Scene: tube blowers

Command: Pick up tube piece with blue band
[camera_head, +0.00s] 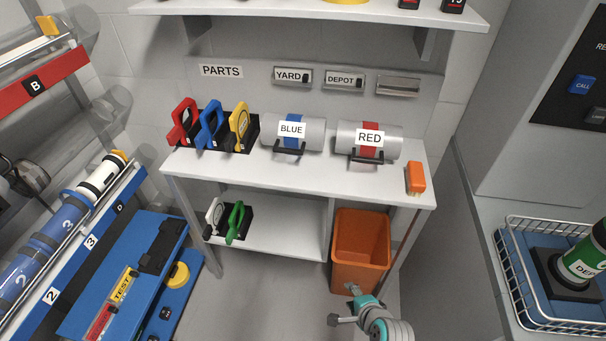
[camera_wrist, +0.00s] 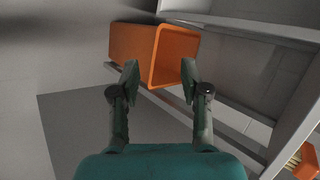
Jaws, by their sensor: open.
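The tube piece with the blue band (camera_head: 314,134) lies on its side on the white bench top in the head view. It is a grey cylinder with a white BLUE label and a dark handle or cradle at its front. My gripper (camera_wrist: 159,76) is open and empty in the wrist view, with the orange bin beyond its fingertips. In the head view my gripper (camera_head: 343,304) is low in front of the bench, below and apart from the blue-banded piece. The wrist view does not show that piece.
A similar red-banded tube piece (camera_head: 394,144) lies just right of it. Red, blue and yellow handled pieces (camera_head: 209,128) stand in a black rack on the left. An orange bin (camera_head: 360,240) stands under the bench (camera_head: 300,176). A shelf (camera_head: 310,12) overhangs above.

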